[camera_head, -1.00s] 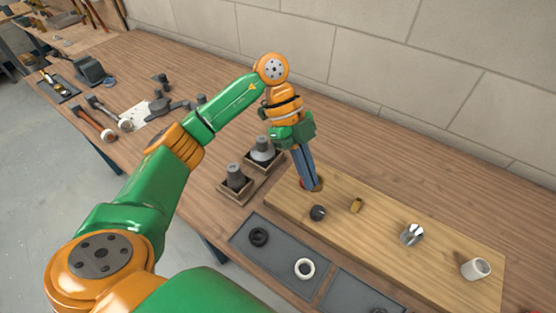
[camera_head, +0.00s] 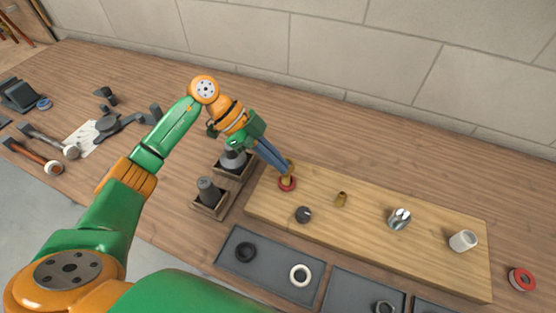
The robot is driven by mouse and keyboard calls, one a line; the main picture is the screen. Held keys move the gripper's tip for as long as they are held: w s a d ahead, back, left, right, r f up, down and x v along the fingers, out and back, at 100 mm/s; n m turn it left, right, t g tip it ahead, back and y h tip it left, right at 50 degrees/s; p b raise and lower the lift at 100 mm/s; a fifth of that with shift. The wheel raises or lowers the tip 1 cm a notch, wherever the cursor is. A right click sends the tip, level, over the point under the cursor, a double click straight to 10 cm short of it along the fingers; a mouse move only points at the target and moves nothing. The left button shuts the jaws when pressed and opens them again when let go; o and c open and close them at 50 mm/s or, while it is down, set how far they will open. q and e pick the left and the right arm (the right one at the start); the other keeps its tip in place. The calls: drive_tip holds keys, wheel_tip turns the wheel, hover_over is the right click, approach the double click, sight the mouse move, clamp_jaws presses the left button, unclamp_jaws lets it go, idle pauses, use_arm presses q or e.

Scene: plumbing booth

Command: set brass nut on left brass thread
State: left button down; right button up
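My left gripper (camera_head: 283,172) reaches down to the left end of the wooden board (camera_head: 395,256). A small brass-coloured piece (camera_head: 289,178) shows at its fingertips, just above a red ring (camera_head: 287,186) on the board. The fingers partly hide this piece, so I cannot tell whether it is the nut, the left thread, or both, or whether the fingers grip it. Another short brass piece (camera_head: 341,199) stands apart, further right on the board. My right gripper is not in view.
On the board are a dark round fitting (camera_head: 303,214), a metal fitting (camera_head: 400,218) and a white cup-like piece (camera_head: 463,240). Grey trays (camera_head: 262,272) hold rings in front. Wooden holders with grey fittings (camera_head: 207,192) stand left. A red ring-shaped item (camera_head: 521,280) lies right.

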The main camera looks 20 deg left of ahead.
use_arm(q)
drive_tip(key=shift+s+d+f+b, duration=0.1)
drive_tip(key=shift+d+f+b, duration=0.05)
drive_tip(key=shift+f+b, duration=1.05)
drive_tip(key=shift+f, duration=0.85)
drive_tip(key=shift+f, duration=0.15)
